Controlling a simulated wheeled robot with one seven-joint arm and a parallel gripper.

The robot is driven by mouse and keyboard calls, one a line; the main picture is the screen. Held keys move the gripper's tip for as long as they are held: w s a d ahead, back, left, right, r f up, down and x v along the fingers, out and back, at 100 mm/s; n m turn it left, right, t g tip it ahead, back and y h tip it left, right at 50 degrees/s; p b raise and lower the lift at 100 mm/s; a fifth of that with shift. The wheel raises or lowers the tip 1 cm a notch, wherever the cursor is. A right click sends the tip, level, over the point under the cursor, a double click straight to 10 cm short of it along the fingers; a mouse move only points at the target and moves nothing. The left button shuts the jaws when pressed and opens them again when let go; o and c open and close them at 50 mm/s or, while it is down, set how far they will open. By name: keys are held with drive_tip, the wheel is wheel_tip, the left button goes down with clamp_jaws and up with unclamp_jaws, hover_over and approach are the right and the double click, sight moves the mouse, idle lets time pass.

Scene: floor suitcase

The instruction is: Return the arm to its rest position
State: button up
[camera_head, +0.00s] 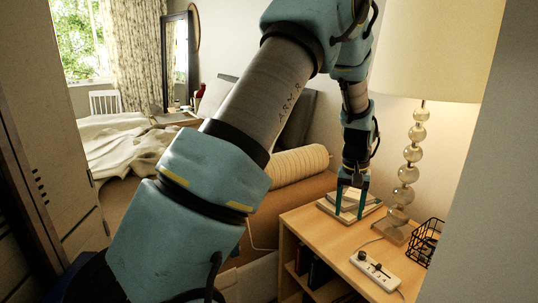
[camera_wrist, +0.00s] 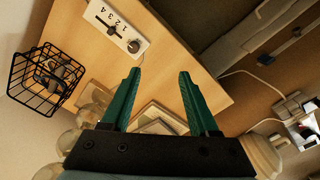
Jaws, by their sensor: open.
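My gripper (camera_head: 351,203) points down over a light wooden nightstand (camera_head: 310,222), just above or at a small stack of books (camera_head: 336,211). Its two teal fingers are apart. In the wrist view my gripper (camera_wrist: 157,82) is open, with nothing between the fingertips. The stack of books (camera_wrist: 160,116) shows partly behind the fingers there. I cannot tell whether the fingers touch the books. My arm stretches from the lower left up and over to the nightstand.
A lamp with glass balls (camera_head: 409,173) stands close to the right of my gripper. A bed (camera_head: 110,150) is at the back left.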

drive_tip(key=a+r+n+p, duration=0.1)
drive_tip(key=a+r+p, duration=0.1)
drive_tip(key=a+r, duration=0.5)
drive_tip(key=a+r+n+p, duration=0.15)
drive_tip(key=a+r, duration=0.25)
drive_tip(key=a, duration=0.6)
drive_tip(key=s+a+r+p, duration=0.2)
drive_tip(key=s+a, duration=0.3)
drive_tip(key=a, duration=0.3)
drive_tip(key=s+a+r+t+p, duration=0.1)
drive_tip(key=s+a+r+p, duration=0.1)
drive_tip(key=s+a, duration=0.4)
drive_tip(key=shift+s+a+r+n, duration=0.25)
drive_tip(key=shift+a+r+n, duration=0.2)
drive_tip(key=shift+a+r, duration=0.4)
